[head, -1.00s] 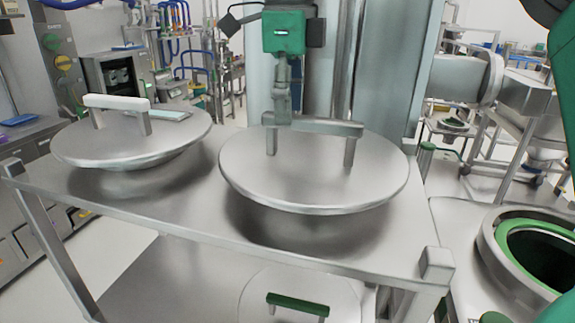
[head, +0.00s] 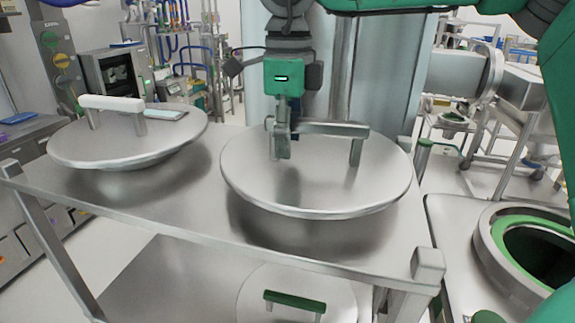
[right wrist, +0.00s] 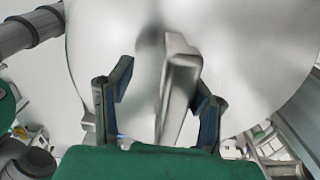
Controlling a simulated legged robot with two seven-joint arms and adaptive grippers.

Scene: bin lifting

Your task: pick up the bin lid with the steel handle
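The round bin lid with the steel handle (head: 250,180) lies on the steel table's top, right of centre. Its grey bar handle (head: 335,129) stands on posts; it also shows in the right wrist view (right wrist: 178,85). My left gripper is not in view.
A lid with a white handle (head: 75,145) lies left on the same steel table (head: 215,243). A lid with a green handle (head: 335,290) is on the lower shelf. A round opening with a green ring (head: 490,235) is at right. A column stands behind the table.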

